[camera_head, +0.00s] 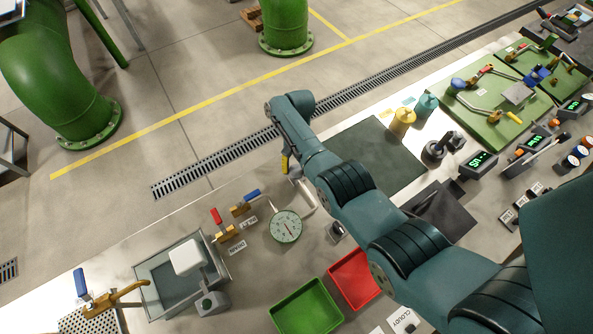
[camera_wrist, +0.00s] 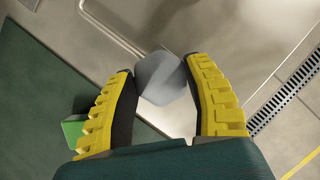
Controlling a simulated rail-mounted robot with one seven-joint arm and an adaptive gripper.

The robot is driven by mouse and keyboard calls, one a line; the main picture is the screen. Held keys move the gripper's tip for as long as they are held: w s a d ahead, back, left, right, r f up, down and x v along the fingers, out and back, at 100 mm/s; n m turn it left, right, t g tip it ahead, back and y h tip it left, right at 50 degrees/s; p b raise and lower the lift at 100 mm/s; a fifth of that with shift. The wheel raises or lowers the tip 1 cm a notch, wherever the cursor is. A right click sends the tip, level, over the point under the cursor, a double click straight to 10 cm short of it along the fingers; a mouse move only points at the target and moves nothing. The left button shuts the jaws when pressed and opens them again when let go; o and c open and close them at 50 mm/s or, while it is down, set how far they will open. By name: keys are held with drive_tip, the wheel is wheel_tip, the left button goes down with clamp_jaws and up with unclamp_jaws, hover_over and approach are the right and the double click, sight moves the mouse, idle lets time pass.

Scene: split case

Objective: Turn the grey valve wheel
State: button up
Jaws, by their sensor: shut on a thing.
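In the wrist view, the yellow-ribbed fingers of my gripper (camera_wrist: 160,95) are closed around a grey faceted piece (camera_wrist: 160,78), one finger on each side. It may be the grey valve wheel, but I cannot tell for sure; its lower side is hidden. In the head view, my gripper (camera_head: 286,164) shows as a small yellow finger below the wrist, over the far part of the bench. The piece between the fingers cannot be made out there. A light bent pipe or handle (camera_head: 307,197) stands just below the gripper in that view.
A dark green mat (camera_head: 385,150) lies to the right. Green (camera_head: 306,308) and red trays sit in front. A glass tank (camera_head: 160,278) stands at left.

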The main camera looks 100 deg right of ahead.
drive_tip(key=n+g, duration=0.1)
drive_tip(key=n, duration=0.1)
drive_tip(key=n+g+b, duration=0.1)
drive_tip(key=n, duration=0.2)
drive_tip(key=shift+a+f+n, duration=0.1)
drive_tip(key=shift+f+n, duration=0.1)
drive_tip(key=shift+n, duration=0.1)
drive_tip(key=n+g, duration=0.1)
drive_tip(key=n, duration=0.2)
drive_tip(key=n+g+h, duration=0.1)
drive_tip(key=n, duration=0.2)
drive_tip(key=shift+w+p, duration=0.1)
drive_tip(key=shift+p, duration=0.25)
drive_tip(key=o, duration=1.2)
drive_tip(key=shift+r, duration=0.1)
drive_tip(key=v, duration=1.2)
drive_tip(key=shift+w, duration=0.2)
